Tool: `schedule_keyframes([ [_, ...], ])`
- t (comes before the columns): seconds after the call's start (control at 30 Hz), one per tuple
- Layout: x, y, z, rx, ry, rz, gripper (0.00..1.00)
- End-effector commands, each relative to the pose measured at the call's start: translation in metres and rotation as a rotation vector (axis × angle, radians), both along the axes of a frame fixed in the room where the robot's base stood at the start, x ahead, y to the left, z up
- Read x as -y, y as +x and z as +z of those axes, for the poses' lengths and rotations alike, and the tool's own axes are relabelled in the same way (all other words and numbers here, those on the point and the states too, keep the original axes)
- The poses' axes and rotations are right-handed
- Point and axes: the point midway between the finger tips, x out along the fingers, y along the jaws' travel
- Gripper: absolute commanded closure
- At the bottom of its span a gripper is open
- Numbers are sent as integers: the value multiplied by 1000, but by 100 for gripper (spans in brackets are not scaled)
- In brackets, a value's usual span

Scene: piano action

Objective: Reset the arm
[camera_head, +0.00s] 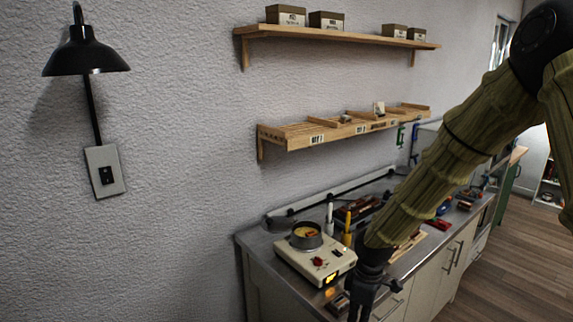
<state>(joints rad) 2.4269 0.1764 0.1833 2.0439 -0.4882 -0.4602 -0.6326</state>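My arm comes in from the upper right in a yellow-green ribbed sleeve and reaches down to the workbench. My gripper (366,304) hangs at the bottom of the view, in front of the counter's near edge. It is dark and partly cut off by the lower frame edge, so I cannot tell whether its fingers are open or shut. No held object shows.
A metal-topped counter (262,250) runs along the wall. A cream hot-plate unit (292,264) with a pot (306,236) stands left of my gripper. Two wooden shelves (340,36) hang above. A black lamp (86,58) is at left. Open wooden floor (497,262) lies right.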

Motion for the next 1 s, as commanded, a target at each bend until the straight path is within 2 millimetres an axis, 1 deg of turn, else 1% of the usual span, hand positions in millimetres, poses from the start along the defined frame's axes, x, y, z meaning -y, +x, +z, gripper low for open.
schedule_keyframes([
  [0.03, -1, -4, -14, -11, 7, -19, 100],
  [0.17, -4, -18, -42, -24, 30, -75, 100],
  [0.27, -7, -33, -63, -32, 48, -129, 100],
  [0.37, -11, -53, -93, -45, 69, -200, 100],
  [0.47, -14, -78, -131, -63, 88, -297, 100],
  [0.5, -15, -90, -146, -71, 94, -340, 100],
  [0.57, -16, -107, -168, -79, 103, -408, 100],
  [0.6, -16, -120, -181, -83, 106, -454, 100],
  [0.67, -14, -139, -200, -89, 107, -521, 100],
  [0.7, -13, -152, -211, -91, 106, -567, 100],
  [0.8, -8, -185, -238, -95, 99, -679, 100],
  [0.87, -4, -206, -252, -94, 90, -744, 100],
  [0.9, -2, -219, -261, -92, 83, -787, 100],
  [0.97, 3, -240, -273, -88, 69, -850, 100],
  [1.0, 7, -254, -280, -84, 59, -890, 100],
])
